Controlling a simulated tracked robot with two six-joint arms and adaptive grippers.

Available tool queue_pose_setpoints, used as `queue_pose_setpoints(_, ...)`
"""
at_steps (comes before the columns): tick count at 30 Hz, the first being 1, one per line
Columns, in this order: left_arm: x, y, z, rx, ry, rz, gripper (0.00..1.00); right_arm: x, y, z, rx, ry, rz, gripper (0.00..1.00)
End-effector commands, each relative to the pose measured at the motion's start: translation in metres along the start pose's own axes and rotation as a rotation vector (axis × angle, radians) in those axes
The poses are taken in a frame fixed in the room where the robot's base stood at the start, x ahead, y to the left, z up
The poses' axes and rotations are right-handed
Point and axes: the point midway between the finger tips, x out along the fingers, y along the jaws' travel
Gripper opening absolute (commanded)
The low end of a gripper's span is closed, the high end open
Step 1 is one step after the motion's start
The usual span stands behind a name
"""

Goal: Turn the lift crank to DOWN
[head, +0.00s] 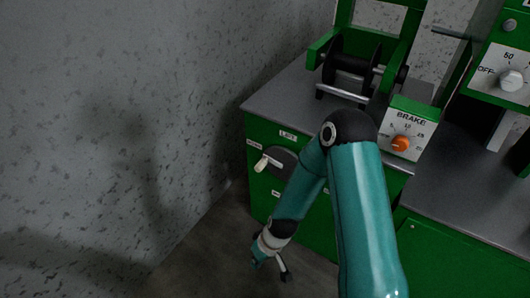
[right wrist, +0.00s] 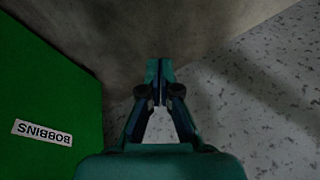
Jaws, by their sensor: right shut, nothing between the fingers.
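The lift crank is a grey disc (head: 284,163) on the green cabinet's front, below a LIFT label (head: 288,134). Its pale handle (head: 261,163) sticks out at the disc's left side, near a small label (head: 254,143) too small to read surely. My arm covers the disc's right part. My right gripper (head: 270,267) is low in front of the cabinet, below the crank and apart from it. In the right wrist view my right gripper (right wrist: 157,66) has its fingertips together with nothing between them; the crank does not show there. My left gripper is not in view.
The green cabinet (head: 258,205) carries a spool stand (head: 350,65) and a BRAKE box with an orange knob (head: 401,144). A BOBBINS label (right wrist: 42,132) shows on green in the right wrist view. A speckled wall (head: 120,100) is at left, with bare floor (head: 205,240) between.

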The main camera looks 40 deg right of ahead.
Motion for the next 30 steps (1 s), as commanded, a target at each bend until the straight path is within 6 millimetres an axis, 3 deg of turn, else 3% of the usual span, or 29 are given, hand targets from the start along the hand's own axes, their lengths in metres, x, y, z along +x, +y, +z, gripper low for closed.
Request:
queue_pose_setpoints(1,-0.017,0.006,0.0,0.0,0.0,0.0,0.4,-0.033,0.015,-0.027,-0.023,0.043,0.009,0.0)
queue_pose_setpoints(3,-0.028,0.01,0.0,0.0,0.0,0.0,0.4,-0.07,0.035,-0.058,-0.079,0.096,0.007,0.0)
queue_pose_setpoints(9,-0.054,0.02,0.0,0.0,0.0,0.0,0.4,-0.188,0.084,-0.136,-0.275,0.31,0.006,0.0)
queue_pose_setpoints(12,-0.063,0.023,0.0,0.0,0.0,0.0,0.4,-0.24,0.099,-0.162,-0.371,0.419,0.024,0.0)
queue_pose_setpoints(15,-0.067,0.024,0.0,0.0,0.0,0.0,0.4,-0.278,0.109,-0.178,-0.444,0.499,0.048,0.0)
queue_pose_setpoints(18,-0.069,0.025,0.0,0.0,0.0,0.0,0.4,-0.296,0.114,-0.186,-0.488,0.542,0.063,0.0)
queue_pose_setpoints(20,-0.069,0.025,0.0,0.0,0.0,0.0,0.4,-0.298,0.115,-0.19,-0.5,0.553,0.067,0.0)
queue_pose_setpoints(26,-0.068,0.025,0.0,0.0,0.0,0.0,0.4,-0.278,0.113,-0.201,-0.505,0.554,0.066,0.0)
queue_pose_setpoints(30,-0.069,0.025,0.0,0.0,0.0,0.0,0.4,-0.255,0.11,-0.215,-0.506,0.552,0.065,0.0)
